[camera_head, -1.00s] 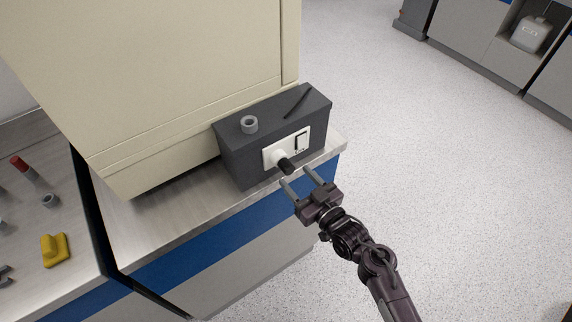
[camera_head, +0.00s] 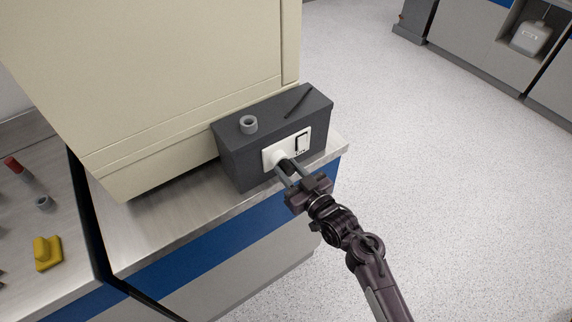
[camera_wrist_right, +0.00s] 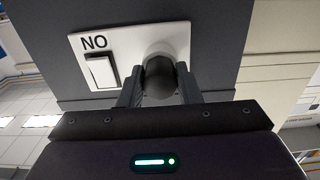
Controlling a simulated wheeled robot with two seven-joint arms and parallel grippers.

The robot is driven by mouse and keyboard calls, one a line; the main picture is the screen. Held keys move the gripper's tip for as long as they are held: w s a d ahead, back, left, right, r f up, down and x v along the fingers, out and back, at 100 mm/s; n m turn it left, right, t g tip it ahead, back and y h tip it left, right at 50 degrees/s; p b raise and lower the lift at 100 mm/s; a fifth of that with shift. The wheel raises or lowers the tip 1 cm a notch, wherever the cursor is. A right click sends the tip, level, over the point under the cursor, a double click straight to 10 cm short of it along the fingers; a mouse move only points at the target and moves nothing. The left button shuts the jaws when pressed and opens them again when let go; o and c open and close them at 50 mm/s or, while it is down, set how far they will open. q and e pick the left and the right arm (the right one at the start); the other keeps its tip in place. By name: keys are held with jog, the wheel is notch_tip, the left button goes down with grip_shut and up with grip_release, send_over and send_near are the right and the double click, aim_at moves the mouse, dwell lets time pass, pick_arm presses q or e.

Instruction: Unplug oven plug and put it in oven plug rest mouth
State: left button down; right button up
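The oven plug (camera_wrist_right: 160,80) has a dark body on a white round base. It sits in the white socket plate (camera_head: 269,157) on the front of a dark grey box (camera_head: 240,160). My right gripper (camera_head: 287,168) is at the plug, with one finger on each side, close against its dark body. The wrist view shows the plug filling the gap between the fingers (camera_wrist_right: 160,88). The plug is still against the plate. A grey ring (camera_head: 248,124), likely the plug rest mouth, stands open side up on top of the box. My left gripper is not in view.
A switch (camera_head: 302,142) sits right of the plug. A thin dark rod (camera_head: 299,100) lies on the box top. A large beige oven (camera_head: 160,80) stands behind the box. A yellow object (camera_head: 47,254) is on the left bench. Open floor lies right.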

grip_shut()
jog(key=shift+s+d, duration=0.1)
jog(key=shift+s, duration=0.05)
jog(key=shift+s+d+p, duration=0.3)
jog(key=shift+s+p, duration=0.1)
grip_release()
grip_shut()
